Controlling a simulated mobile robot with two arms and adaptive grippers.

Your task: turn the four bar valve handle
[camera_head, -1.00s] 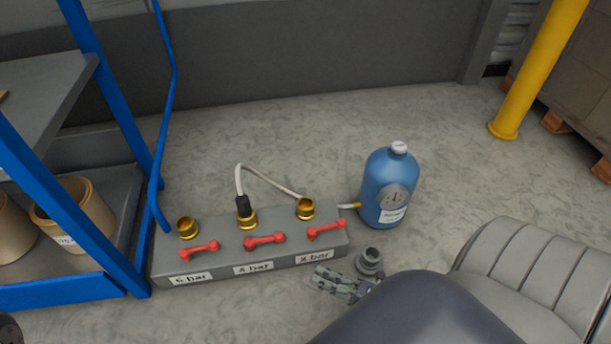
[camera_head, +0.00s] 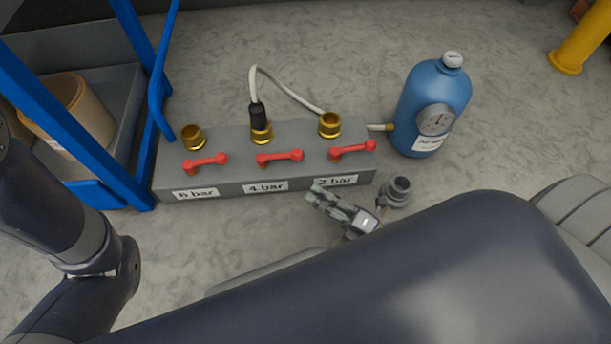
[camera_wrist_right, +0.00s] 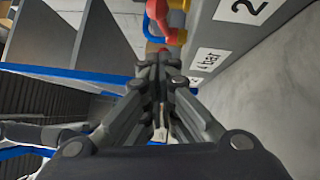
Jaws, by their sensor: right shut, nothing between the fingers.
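The 4 bar valve handle (camera_head: 280,156) is a red bar with knobbed ends. It sits on top of a grey manifold block (camera_head: 225,185), above the "4 bar" label (camera_head: 266,187), and lies roughly along the block. The label also shows in the right wrist view (camera_wrist_right: 209,61). My right gripper (camera_head: 320,193) is shut and empty at the block's front face, between the "4 bar" and "2 bar" labels. Its fingertips (camera_wrist_right: 163,62) point toward red parts in the wrist view; which handle these belong to I cannot tell. No contact is clear. My left gripper is out of view.
Red handles for 6 bar (camera_head: 206,161) and 2 bar (camera_head: 352,150) flank the middle one. A black plug (camera_head: 257,116) with a white hose stands behind it. A blue bottle (camera_head: 432,105) is at right, a blue rack (camera_head: 40,110) at left.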

